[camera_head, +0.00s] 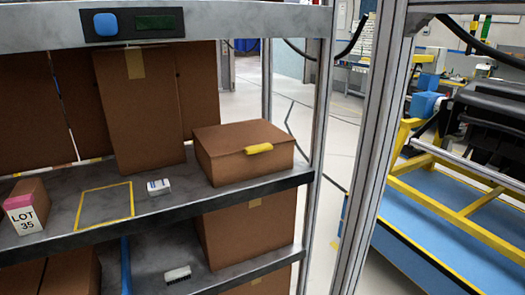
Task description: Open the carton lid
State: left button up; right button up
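A brown carton (238,167) stands on the right end of the grey middle shelf. Its lid (232,136) looks shut, lying flat on top. A yellow tab (259,148) sits at the lid's front edge. Neither of my grippers shows in the head view, so I cannot see whether they are open or shut.
The shelf (150,206) also holds a small white box (158,186), a yellow-outlined square (104,204) and a LOT 35 box (25,207). Tall cartons (137,110) stand behind. A metal post (372,140) rises right of the shelf. The upper shelf (220,22) hangs above.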

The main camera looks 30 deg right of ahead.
aim_at(250, 137)
jog(key=z, duration=0.85)
